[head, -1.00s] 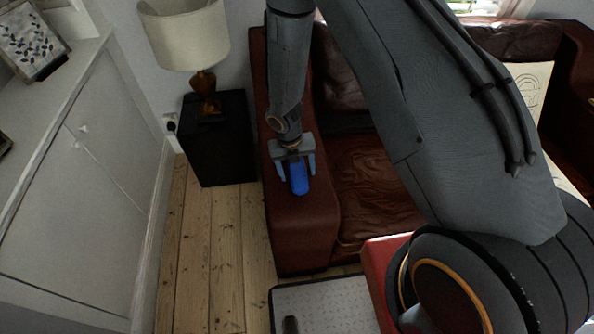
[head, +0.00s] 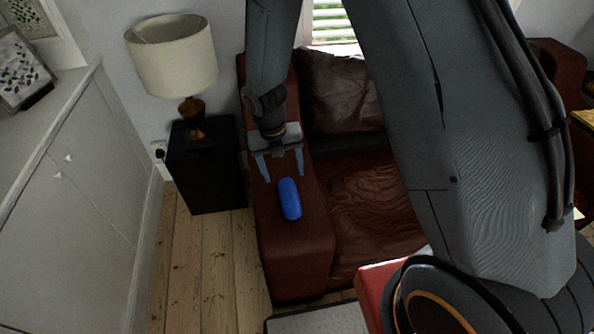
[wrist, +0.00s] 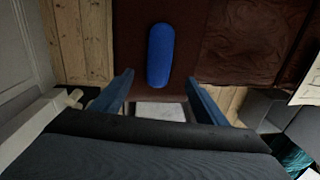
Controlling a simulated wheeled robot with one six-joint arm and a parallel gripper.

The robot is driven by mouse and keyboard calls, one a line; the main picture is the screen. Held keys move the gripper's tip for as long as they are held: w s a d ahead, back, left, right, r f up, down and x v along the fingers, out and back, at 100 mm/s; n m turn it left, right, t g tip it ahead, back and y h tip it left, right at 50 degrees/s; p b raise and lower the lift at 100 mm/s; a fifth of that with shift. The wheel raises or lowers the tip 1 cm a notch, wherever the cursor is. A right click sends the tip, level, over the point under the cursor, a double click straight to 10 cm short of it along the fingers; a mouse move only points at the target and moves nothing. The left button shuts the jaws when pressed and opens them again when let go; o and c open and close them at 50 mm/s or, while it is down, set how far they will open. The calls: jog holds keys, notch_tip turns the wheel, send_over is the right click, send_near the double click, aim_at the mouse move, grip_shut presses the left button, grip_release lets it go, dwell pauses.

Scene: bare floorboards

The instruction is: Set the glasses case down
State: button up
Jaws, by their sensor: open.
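The blue glasses case (head: 289,199) lies on the flat top of the brown leather sofa's armrest (head: 290,255). In the wrist view the case (wrist: 160,55) lies lengthwise, beyond the fingertips and clear of them. My gripper (head: 280,170) is open and empty, just behind and above the case in the head view. Its two blue fingers are spread apart, and the wrist view also shows the open gripper (wrist: 160,88). Nothing hides the case.
A black side table (head: 207,170) with a lamp (head: 175,60) stands left of the sofa. A white cabinet (head: 75,200) lines the left side. The sofa seat (head: 365,205) is right of the armrest. Bare floorboards (head: 205,265) show between cabinet and sofa.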

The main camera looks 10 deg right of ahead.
jog(key=s+d+r+m, duration=0.4)
jog(key=r+m, duration=0.1)
jog(key=m, duration=0.7)
jog(key=s+d+r+m+y, duration=0.1)
jog(key=s+d+r+m, duration=0.3)
jog(key=m, duration=0.7)
jog(key=s+d+r+m+t, duration=0.1)
jog(key=s+d+r+m, duration=0.3)
jog(key=r+m, duration=0.3)
jog(key=shift+s+r+m, duration=0.25)
jog(key=shift+s+m, duration=0.6)
jog(key=shift+m, duration=1.95)
